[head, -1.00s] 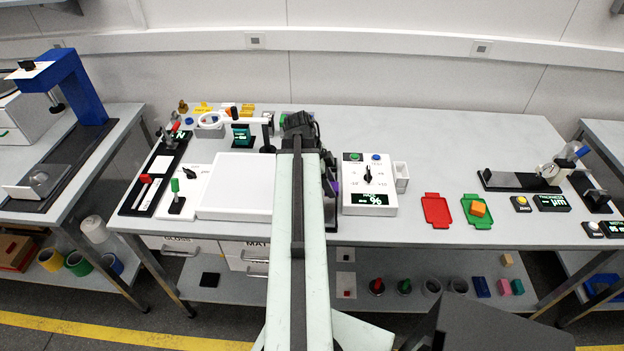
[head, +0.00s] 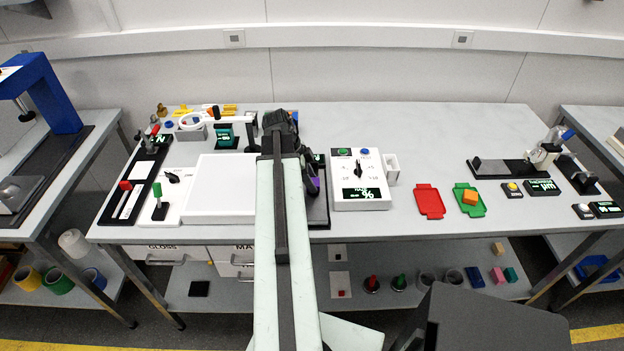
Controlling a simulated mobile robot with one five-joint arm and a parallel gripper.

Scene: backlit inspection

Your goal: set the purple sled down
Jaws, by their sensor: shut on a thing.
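The purple sled (head: 315,184) shows only as a small purple patch beside the far end of my arm. My gripper (head: 311,178) is shut on it, over the workbench between the white light panel and the white control box. My arm and the dark gripper body hide most of the sled and the fingertips. I cannot tell whether the sled touches the surface under it. A dark base plate (head: 319,211) shows just below the gripper, partly hidden by my arm.
The white light panel (head: 222,190) lies left of my arm. The control box (head: 361,182) with a dial and display stands close on the right. Farther right are a red tray (head: 429,203) and a green tray (head: 481,210) with an orange block (head: 469,198). The bench's back middle is clear.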

